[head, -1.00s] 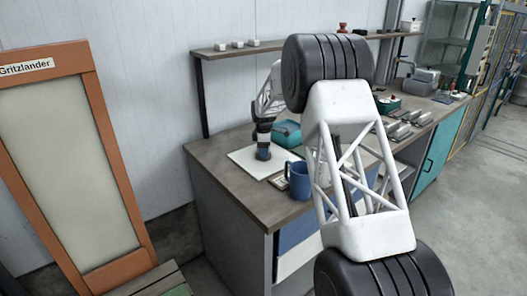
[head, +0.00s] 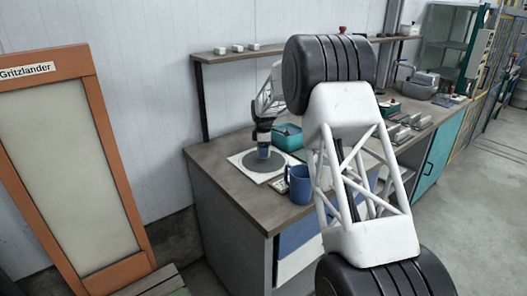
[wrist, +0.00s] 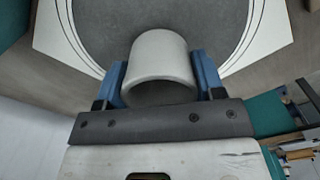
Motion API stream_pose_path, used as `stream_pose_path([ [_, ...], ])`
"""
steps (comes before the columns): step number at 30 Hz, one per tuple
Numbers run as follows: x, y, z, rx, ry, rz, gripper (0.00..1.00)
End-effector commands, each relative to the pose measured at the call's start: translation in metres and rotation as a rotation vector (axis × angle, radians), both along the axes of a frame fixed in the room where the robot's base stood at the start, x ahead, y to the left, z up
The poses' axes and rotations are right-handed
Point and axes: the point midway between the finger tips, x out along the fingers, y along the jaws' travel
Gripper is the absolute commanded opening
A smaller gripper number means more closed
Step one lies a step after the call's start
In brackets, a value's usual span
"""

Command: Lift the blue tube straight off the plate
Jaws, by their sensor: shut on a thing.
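My gripper (wrist: 160,84) is shut on a tube (wrist: 159,58), with one blue finger on each side of it. In the wrist view the tube looks pale grey-white rather than blue, and its round end faces the camera. Behind it is the white plate (wrist: 58,32) with thin dark rings and a large dark grey disc (wrist: 218,25). In the head view my gripper (head: 263,152) points down over the middle of the disc on the plate (head: 238,158). The tube is too small there to tell whether it touches the plate.
A blue mug (head: 299,186) stands close in front of the plate, near the bench edge. A teal box (head: 288,137) is just behind it to the right. A shelf (head: 225,54) runs along the wall above the bench (head: 222,182). The bench's front left is clear.

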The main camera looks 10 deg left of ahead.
Motion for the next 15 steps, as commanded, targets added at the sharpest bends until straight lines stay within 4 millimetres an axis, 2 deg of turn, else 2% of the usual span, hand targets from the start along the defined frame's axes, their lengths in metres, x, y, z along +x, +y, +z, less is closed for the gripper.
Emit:
stream_pose_path([
  [15,-0.0001,0.0000,0.0096,0.000,0.001,0.000,0.30],
])
